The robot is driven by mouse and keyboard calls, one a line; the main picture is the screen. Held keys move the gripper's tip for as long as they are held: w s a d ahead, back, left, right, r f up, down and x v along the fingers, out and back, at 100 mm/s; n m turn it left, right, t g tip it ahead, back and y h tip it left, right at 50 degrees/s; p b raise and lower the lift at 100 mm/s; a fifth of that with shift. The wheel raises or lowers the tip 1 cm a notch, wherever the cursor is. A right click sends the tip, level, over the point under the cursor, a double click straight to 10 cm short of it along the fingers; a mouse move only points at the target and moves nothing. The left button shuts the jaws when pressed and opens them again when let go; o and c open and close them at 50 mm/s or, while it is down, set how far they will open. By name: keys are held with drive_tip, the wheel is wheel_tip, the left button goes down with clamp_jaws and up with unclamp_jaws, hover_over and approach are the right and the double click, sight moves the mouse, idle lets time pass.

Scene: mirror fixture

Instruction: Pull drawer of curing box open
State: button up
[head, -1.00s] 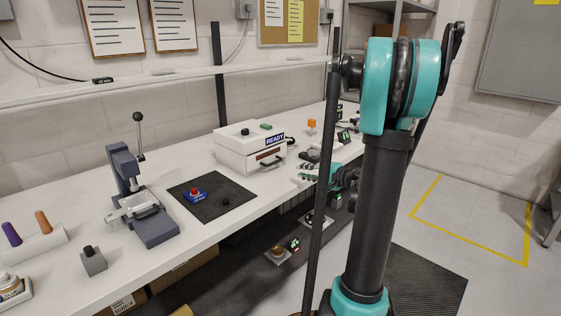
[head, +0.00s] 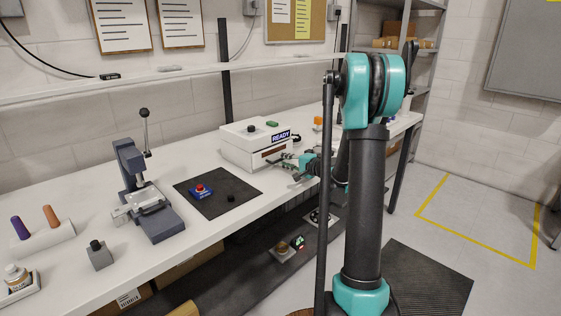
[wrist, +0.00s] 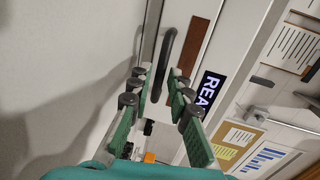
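The curing box (head: 238,150) is a white box with a "READY" label, standing on the bench. In the wrist view its front (wrist: 194,72) fills the middle, with a dark bar handle (wrist: 165,55) beside a brown strip (wrist: 200,45). My gripper (wrist: 158,82) is open, its green-padded fingers on either side of the lower part of the handle in the picture. I cannot tell whether they touch it. In the head view my gripper (head: 284,160) is at the box's front. No gap at the drawer shows; its edges are hard to make out.
A grey press (head: 150,200) stands further left. An orange block (head: 318,122) sits behind my arm. The floor on the right is open.

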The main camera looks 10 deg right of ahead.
drive_tip(key=shift+x, duration=1.25)
drive_tip(key=shift+c, duration=0.3)
clamp_jaws()
